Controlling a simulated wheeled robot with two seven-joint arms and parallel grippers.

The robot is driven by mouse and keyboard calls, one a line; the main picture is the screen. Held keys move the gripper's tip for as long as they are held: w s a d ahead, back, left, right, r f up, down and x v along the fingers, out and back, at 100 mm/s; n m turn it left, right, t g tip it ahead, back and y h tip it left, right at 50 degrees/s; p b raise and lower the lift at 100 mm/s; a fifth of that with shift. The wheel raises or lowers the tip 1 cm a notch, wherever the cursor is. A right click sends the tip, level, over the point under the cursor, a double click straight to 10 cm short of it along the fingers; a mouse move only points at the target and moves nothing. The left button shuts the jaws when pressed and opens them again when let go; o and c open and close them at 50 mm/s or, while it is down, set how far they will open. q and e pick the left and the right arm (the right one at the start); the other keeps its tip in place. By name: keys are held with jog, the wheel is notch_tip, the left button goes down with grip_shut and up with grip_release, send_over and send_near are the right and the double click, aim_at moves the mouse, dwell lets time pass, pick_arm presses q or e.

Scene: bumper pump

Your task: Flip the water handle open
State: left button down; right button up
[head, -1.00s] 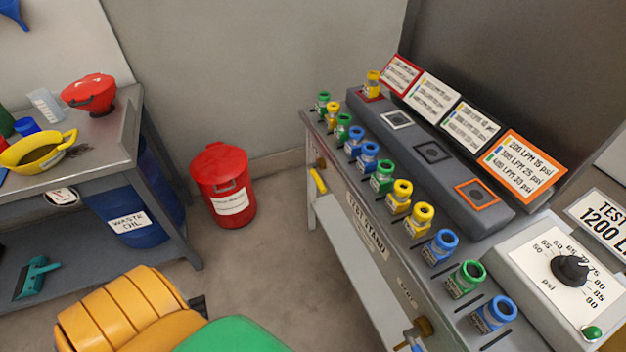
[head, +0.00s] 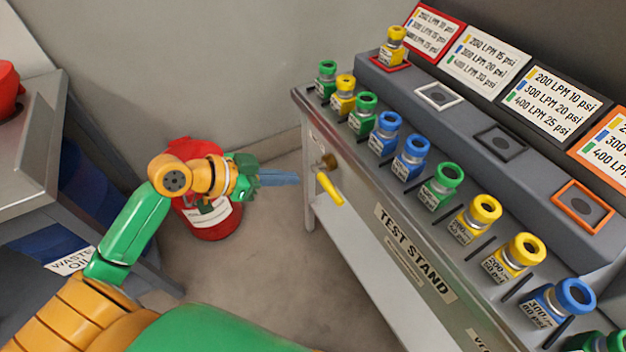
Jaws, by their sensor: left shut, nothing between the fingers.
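The water handle, a yellow lever (head: 330,188) on a brass valve (head: 328,161), sits on the front face of the test stand (head: 385,235) near its far left end. The lever slants down and to the right. My left gripper (head: 295,178) reaches in from the left, its blue-grey fingers shut and empty, pointing right at the valve. Its tips are a little left of the lever and look apart from it. My right gripper is not in view.
Several green, yellow and blue fittings line the stand's top, with sign cards (head: 485,60) behind. A red bin (head: 215,215) stands on the floor behind my left arm. A grey workbench (head: 35,150) is at the left.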

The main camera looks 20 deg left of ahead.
pick_arm(q)
send_over(326, 189)
jog(key=s, duration=0.3)
notch_tip(326, 189, down, 5)
jog(key=f, duration=0.2)
jog(key=f+b, duration=0.1)
jog(key=shift+w+d, duration=0.2)
jog(key=shift+d, duration=0.05)
jog(key=shift+w+f, duration=0.1)
jog(key=shift+f, duration=0.55)
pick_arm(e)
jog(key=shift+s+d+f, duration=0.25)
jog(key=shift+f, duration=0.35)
